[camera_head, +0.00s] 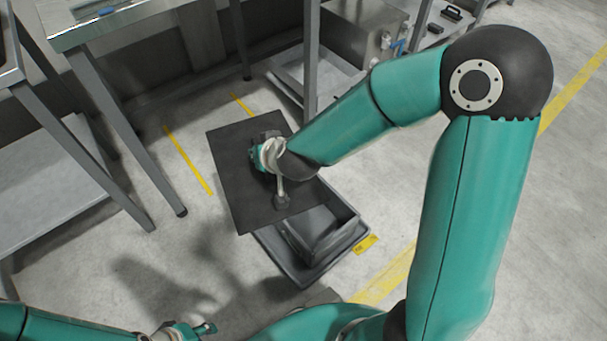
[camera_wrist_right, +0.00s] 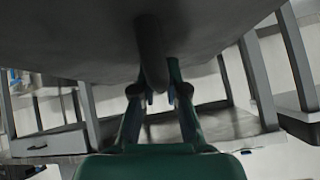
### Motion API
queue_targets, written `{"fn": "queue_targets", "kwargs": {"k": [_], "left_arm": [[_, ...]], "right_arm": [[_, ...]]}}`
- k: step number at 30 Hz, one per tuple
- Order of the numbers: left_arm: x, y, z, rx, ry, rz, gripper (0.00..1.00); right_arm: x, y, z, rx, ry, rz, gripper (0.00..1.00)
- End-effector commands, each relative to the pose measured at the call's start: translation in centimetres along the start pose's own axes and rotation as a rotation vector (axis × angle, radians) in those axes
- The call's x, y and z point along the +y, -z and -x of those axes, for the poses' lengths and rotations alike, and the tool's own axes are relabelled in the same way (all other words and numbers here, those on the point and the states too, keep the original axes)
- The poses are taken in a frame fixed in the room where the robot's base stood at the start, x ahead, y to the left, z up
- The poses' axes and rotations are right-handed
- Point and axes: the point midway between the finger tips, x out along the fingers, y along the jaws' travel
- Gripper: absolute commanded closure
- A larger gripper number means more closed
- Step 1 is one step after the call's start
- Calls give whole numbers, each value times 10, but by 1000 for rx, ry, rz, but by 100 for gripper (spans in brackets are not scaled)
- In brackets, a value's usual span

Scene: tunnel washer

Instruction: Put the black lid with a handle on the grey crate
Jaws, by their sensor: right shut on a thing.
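The black lid (camera_head: 233,190) is a flat, dark square plate, seen from above in the head view. My right gripper (camera_head: 264,157) is over it, and the arm hides part of the lid. In the right wrist view the gripper (camera_wrist_right: 158,95) is shut on the lid's handle (camera_wrist_right: 151,48), with the plate filling the top of the picture. The grey crate (camera_head: 345,243) is on the floor, open-topped, its far-left part hidden under the lid. The lid lies off to the upper left of the crate. My left gripper (camera_head: 195,329) is at the bottom edge, small and partly cut off.
A steel table (camera_head: 130,22) with grey legs stands at the upper left, and a low shelf (camera_head: 45,190) is at the left. A metal cabinet (camera_head: 350,35) is behind. Yellow floor lines (camera_head: 385,275) run past the crate. Floor at the lower left is clear.

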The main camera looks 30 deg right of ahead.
Motion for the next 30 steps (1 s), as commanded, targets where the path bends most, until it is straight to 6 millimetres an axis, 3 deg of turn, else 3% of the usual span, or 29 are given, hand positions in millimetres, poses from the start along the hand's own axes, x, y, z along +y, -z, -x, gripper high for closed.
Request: {"fn": "queue_targets", "kwargs": {"k": [10,19,25,30], "left_arm": [[0,0,1,0,0,0,60],[1,0,3,0,0,0,60],[2,0,6,0,0,0,60],[3,0,7,0,0,0,60]], "right_arm": [[16,1,-6,1,-9,-7,100],[68,-8,-55,-17,29,30,100],[111,-36,-92,-35,85,81,100],[141,-73,-114,-51,143,134,100]]}}
